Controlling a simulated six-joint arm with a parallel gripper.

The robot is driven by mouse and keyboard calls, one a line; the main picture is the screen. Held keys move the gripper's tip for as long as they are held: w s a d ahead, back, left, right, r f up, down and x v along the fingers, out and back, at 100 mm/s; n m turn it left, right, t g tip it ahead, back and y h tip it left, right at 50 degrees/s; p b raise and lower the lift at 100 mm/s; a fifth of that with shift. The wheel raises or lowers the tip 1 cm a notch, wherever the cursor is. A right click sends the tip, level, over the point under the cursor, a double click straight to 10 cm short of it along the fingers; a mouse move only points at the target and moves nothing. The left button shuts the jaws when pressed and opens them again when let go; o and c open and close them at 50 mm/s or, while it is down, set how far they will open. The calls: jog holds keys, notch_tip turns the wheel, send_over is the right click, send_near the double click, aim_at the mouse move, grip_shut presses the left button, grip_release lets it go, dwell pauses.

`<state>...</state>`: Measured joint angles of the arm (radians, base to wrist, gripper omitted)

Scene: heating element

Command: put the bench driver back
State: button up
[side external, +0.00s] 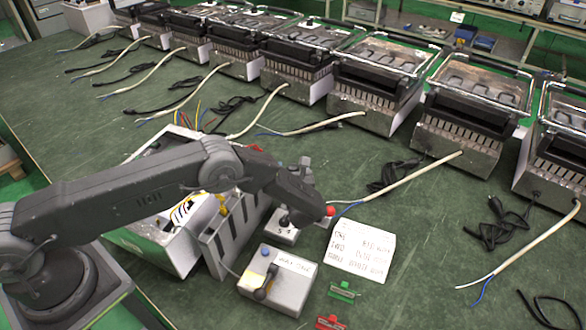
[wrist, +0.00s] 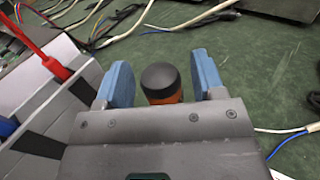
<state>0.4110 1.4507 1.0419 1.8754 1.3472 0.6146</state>
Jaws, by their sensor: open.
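In the wrist view, a black-capped orange handle (wrist: 162,82), which looks like the bench driver, stands between the blue fingers of my gripper (wrist: 162,72). The fingers are open, with a gap visible on each side of the handle. The handle's lower part is hidden behind the gripper body. In the side external view, my gripper (side external: 308,212) is low over the bench, beside the grey slotted rack (side external: 222,247); its fingers and the driver cannot be made out clearly there. The rack also shows at the left of the wrist view (wrist: 45,108).
A red-handled tool (wrist: 55,66) sticks up from the rack. A grey box with a blue button (side external: 290,292), a white written card (side external: 360,250), a green clip (side external: 343,291) and a red clip (side external: 331,322) lie nearby. Grill units (side external: 465,100) line the back with loose cables.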

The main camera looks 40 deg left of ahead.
jog(key=shift+r, duration=0.3)
jog(key=shift+s+d+r, duration=0.15)
jog(key=shift+s+d, duration=0.05)
jog(key=shift+d, duration=0.05)
jog(key=v, duration=1.1)
jog(key=shift+s, duration=0.15)
jog(key=s+a+r+n+g+h, duration=0.1)
jog(key=s+a+r+n+g, duration=0.25)
jog(key=r, duration=0.35)
jog(key=s+a+r+n+g, duration=0.2)
jog(key=a+r+n+g, duration=0.1)
jog(key=r+n, duration=0.25)
jog(key=s+a+r+n+g+h, duration=0.1)
jog(key=s+a+r+n+g, duration=0.2)
jog(key=r, duration=0.4)
jog(key=s+r+n+t+h, duration=0.1)
jog(key=s+r+n+h, duration=0.4)
jog(key=s, duration=0.5)
jog(key=s+r+n+t+h, duration=0.1)
jog(key=s+r+n+h, duration=0.4)
jog(key=s+n, duration=0.5)
notch_tip(320, 180, up, 2)
jog(key=shift+s+a+r+h, duration=0.25)
jog(key=shift+s+h, duration=0.15)
jog(key=shift+s, duration=0.25)
jog(key=shift+c, duration=0.2)
